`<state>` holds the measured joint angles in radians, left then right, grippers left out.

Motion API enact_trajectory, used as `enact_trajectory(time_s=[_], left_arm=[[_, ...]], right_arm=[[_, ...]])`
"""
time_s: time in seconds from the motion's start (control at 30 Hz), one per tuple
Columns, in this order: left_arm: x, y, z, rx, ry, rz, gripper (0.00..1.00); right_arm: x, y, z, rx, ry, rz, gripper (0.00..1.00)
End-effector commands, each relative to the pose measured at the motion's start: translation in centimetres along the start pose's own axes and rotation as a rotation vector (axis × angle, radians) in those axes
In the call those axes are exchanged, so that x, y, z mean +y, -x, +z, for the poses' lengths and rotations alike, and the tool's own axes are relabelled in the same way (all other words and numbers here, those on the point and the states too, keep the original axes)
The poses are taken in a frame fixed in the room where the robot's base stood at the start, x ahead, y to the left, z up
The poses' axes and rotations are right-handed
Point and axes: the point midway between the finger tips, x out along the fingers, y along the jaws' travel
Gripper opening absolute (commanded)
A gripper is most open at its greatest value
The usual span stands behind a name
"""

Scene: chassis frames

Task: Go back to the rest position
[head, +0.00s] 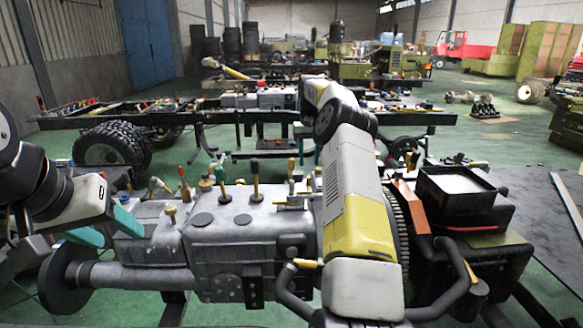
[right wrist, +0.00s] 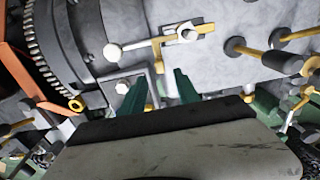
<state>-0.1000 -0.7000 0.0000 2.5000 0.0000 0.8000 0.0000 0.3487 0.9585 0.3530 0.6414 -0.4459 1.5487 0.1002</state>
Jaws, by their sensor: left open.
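My left gripper (head: 106,230) is at the left of the head view. Its two teal fingers are apart with nothing held between them, and they overlap the left end of the grey engine and gearbox block (head: 235,235) in the picture. My right arm rises from the bottom middle across the block and bends at the top. It hides most of my right gripper in the head view. In the right wrist view my right gripper (right wrist: 158,82) has its dark green fingers apart. Grey metal and small yellow parts show behind and between them, and I see nothing gripped.
Levers with wooden and yellow handles (head: 255,180) stick up from the block. A black box (head: 462,196) and hoses are at its right. A long chassis frame (head: 420,117) with a big tyre (head: 112,146) stands behind. Green floor (head: 500,135) is open at the back right.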

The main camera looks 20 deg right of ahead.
Motion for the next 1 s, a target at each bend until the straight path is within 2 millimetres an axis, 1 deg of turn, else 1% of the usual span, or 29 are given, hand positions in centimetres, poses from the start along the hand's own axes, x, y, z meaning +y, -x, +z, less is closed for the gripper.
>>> enact_trajectory(time_s=[0.1,0.43,0.53,0.57,0.67,0.7,0.77,0.8,0.87,0.9,0.97,1.0], left_arm=[[0.0,0.0,0.0,0.0,0.0,0.0,0.52],[0.0,0.0,0.0,0.0,0.0,0.0,0.52],[0.0,0.0,0.0,0.0,0.0,0.0,0.52],[0.0,0.0,0.0,0.0,0.0,0.0,0.52],[0.0,0.0,0.0,0.0,0.0,0.0,0.52],[0.0,0.0,0.0,0.0,0.0,0.0,0.52],[0.0,0.0,0.0,0.0,0.0,0.0,0.52],[0.0,0.0,0.0,0.0,0.0,0.0,0.52],[0.0,0.0,0.0,0.0,0.0,0.0,0.52],[0.0,0.0,0.0,0.0,0.0,0.0,0.52],[0.0,0.0,0.0,0.0,0.0,0.0,0.52],[0.0,0.0,0.0,0.0,0.0,0.0,0.52]], right_arm=[[0.0,0.3,0.0,0.0,0.001,0.0,0.38],[-0.1,0.3,0.0,0.0,0.001,0.0,0.38],[-0.5,1.1,0.2,0.009,0.013,0.001,0.38],[-0.9,1.6,0.3,0.015,0.021,0.002,0.38],[-2.5,4.4,1.4,0.048,0.061,0.007,0.38],[-3.3,5.9,2.0,0.065,0.083,0.01,0.38],[-4.7,8.1,3.4,0.092,0.116,0.012,0.38],[-5.5,9.5,4.5,0.112,0.137,0.015,0.38],[-6.7,11.5,6.2,0.139,0.165,0.015,0.38],[-7.4,12.6,7.5,0.157,0.182,0.015,0.38],[-8.2,14.2,9.5,0.182,0.205,0.014,0.38],[-8.8,15.2,11.0,0.199,0.219,0.012,0.38]])
